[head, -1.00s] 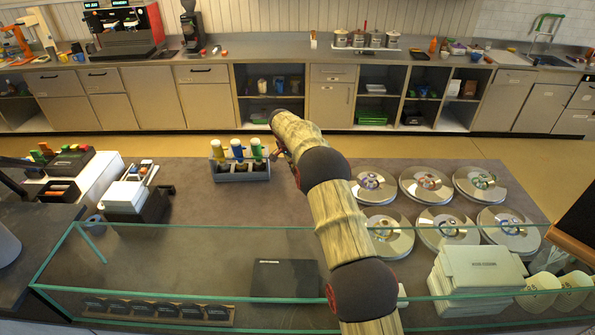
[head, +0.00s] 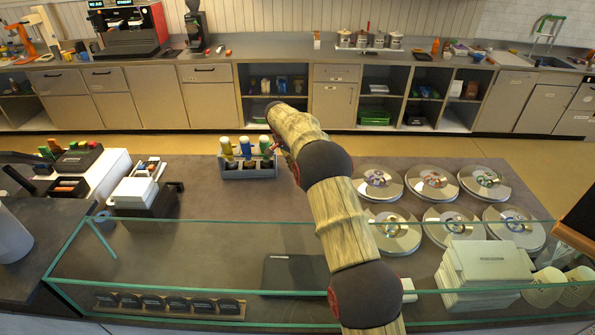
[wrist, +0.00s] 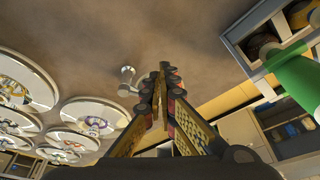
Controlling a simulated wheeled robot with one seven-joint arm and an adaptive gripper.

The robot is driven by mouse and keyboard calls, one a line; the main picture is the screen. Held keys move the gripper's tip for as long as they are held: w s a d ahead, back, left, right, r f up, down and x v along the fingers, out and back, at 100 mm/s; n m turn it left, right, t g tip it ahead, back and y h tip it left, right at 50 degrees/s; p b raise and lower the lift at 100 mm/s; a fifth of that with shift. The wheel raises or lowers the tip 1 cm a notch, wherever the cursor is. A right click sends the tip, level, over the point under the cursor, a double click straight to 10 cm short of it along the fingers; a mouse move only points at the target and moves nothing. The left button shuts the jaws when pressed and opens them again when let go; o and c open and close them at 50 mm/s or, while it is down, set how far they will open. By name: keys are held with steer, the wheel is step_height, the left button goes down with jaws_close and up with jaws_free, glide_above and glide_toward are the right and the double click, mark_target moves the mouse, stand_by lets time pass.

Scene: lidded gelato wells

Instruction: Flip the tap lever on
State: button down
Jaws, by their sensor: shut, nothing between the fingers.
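A tap (head: 541,30) with a green part stands over the sink at the far right of the back counter, in the head view. It is too small there to make out its lever or how it is set. My gripper (wrist: 167,72) is shut and empty in the wrist view, far from that tap. In the head view my arm mostly hides the gripper (head: 278,150), which is over the near counter beside the bottle caddy. A small silver fitting (wrist: 127,80) shows left of my fingertips in the wrist view; I cannot tell what it is.
The near counter (head: 300,228) lies below my arm, with a glass guard along its near side. Round steel lids (head: 432,182) cover wells at right. A grey caddy (head: 250,171) holds bottles. A floor aisle (head: 440,148) separates this counter from the back cabinets.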

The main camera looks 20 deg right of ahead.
steer(key=v, duration=0.6)
steer(key=shift+d+r, duration=0.15)
steer(key=shift+r, duration=0.35)
steer(key=shift+s, duration=0.15)
steer(key=s+a+r+n+t+y+b, duration=0.1)
steer(key=s+a+r+n+b, duration=0.2)
steer(key=s+r, duration=0.7)
steer(key=s+a+r+n+t+y+b, duration=0.1)
steer(key=s+a+r+n, duration=0.35)
steer(key=s, duration=0.85)
steer(key=s+a+f+n+b, duration=0.1)
steer(key=s+a+f+n, duration=0.1)
steer(key=s, duration=0.8)
steer(key=s+a+f+n+t+b, duration=0.1)
steer(key=s+f, duration=0.3)
steer(key=s, duration=0.6)
steer(key=s+a+f+n+t+y+b, duration=0.1)
steer(key=s+a+f+n+b, duration=0.1)
steer(key=s, duration=0.9)
steer(key=shift+a+f+n+b, duration=0.35)
steer(key=shift+a+f, duration=0.05)
steer(key=shift+a, duration=0.2)
